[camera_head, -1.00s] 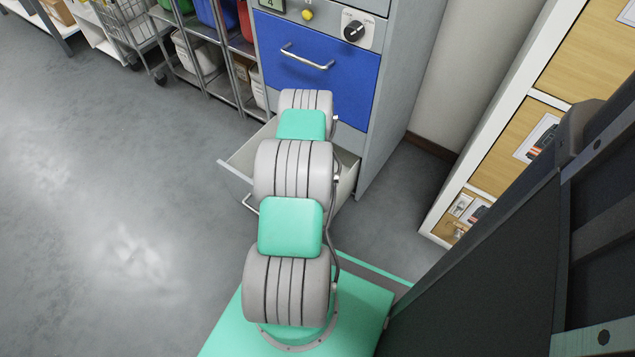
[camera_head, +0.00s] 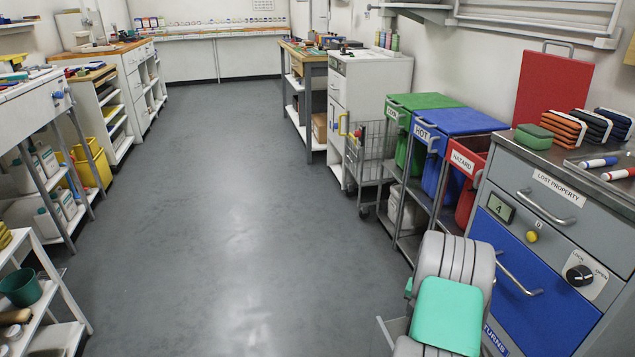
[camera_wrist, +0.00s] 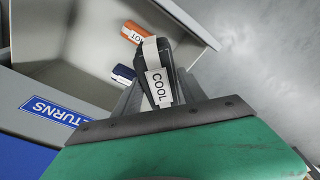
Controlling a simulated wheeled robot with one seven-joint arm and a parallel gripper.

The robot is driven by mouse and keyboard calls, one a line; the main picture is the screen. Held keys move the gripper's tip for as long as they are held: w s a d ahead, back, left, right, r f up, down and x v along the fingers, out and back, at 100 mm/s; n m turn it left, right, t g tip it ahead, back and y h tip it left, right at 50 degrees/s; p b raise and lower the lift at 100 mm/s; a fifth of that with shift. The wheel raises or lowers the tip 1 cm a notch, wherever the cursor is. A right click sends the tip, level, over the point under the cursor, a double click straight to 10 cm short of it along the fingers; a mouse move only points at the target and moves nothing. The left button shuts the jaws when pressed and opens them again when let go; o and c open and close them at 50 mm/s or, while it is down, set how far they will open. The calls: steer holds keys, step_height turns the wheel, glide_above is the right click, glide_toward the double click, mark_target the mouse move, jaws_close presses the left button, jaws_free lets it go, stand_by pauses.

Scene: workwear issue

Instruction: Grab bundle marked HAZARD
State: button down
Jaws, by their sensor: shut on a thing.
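In the wrist view my gripper (camera_wrist: 157,92) is shut on a black bundle (camera_wrist: 151,62) with a white band and a label reading COOL. It is at the open grey drawer (camera_wrist: 83,72) marked RETURNS; whether the bundle touches the drawer floor I cannot tell. An orange bundle (camera_wrist: 131,31) with a partly hidden label, ending in "OT", lies in the drawer. A navy bundle (camera_wrist: 123,74) lies beside the held one, its label unreadable. The word HAZARD shows only on a red bin (camera_head: 471,172) in the head view. My gripper is hidden there by my arm.
A blue bin (camera_head: 434,168) marked HOT and a green bin (camera_head: 408,108) stand left of the red one. The grey cabinet (camera_head: 552,205) carries a LOCK/OPEN knob (camera_head: 579,275). Several folded stacks (camera_head: 566,130) lie on its top. The floor (camera_head: 225,190) at left is clear.

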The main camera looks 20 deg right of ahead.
steer(key=w+a+r+n, duration=0.2)
steer(key=w+a+r, duration=0.2)
steer(key=a+r, duration=0.4)
steer(key=w+a+r+n, duration=0.3)
steer(key=w+a+r, duration=0.15)
steer(key=a, duration=0.45)
steer(key=w+a+r+n, duration=0.2)
steer(key=w+a+r, duration=0.1)
steer(key=a+r, duration=0.55)
steer(key=s+a+r+n+y, duration=0.1)
steer(key=s+a+r+n, duration=0.1)
steer(key=a+r, duration=0.35)
steer(key=s+a+r+n, duration=0.1)
steer(key=a+r, duration=0.2)
steer(key=a, duration=0.6)
steer(key=s+r+p, duration=0.4)
steer(key=r+p, duration=0.9)
steer(key=p, duration=0.2)
steer(key=s+r+p, duration=0.4)
steer(key=r+p, duration=1)
steer(key=p, duration=0.2)
steer(key=shift+s+d+t, duration=0.25)
steer(key=shift+t, duration=0.05)
steer(key=shift+a+r, duration=0.1)
